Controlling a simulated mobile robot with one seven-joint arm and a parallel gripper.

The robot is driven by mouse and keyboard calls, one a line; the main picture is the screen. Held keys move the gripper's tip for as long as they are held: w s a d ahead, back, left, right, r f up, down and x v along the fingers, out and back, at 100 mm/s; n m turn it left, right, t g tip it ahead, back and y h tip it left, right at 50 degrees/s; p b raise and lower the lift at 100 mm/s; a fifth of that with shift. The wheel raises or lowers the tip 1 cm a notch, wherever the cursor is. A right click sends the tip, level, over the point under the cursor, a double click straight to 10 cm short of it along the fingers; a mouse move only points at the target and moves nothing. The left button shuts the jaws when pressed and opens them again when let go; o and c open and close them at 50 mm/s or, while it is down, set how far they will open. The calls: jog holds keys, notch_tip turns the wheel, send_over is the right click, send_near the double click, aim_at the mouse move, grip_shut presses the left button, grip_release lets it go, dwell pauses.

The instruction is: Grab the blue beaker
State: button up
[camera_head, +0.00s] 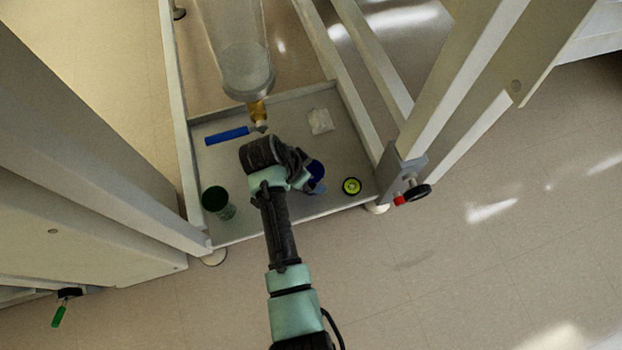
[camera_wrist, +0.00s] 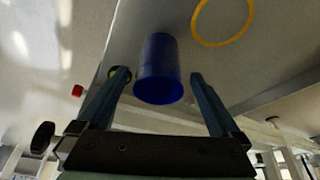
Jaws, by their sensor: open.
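The blue beaker (camera_wrist: 158,70) shows in the wrist view between the two fingers of my gripper (camera_wrist: 158,74). A gap shows on each side of it, and I see no finger touching it. In the head view a small part of the blue beaker (camera_head: 316,170) shows on the low tray (camera_head: 285,222), right beside my gripper (camera_head: 311,186). My wrist hides the rest of it there. The gripper is open and empty.
On the tray are a green container (camera_head: 217,201), a yellow-green ring-shaped item (camera_head: 351,186), a blue cylinder (camera_head: 227,135) and a pale packet (camera_head: 320,121). A clear vessel (camera_head: 246,70) hangs above its back. Frame legs (camera_head: 455,85) flank the tray; the floor in front is clear.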

aim_at(316, 179)
jog(key=b+x, duration=0.2)
jog(key=x, duration=0.1)
jog(key=shift+d+f, duration=0.1)
jog(key=shift+f, duration=0.2)
jog(key=shift+r, duration=0.1)
jog(key=c, duration=1.3)
jog(key=shift+o, duration=0.2)
jog(key=shift+r, duration=0.1)
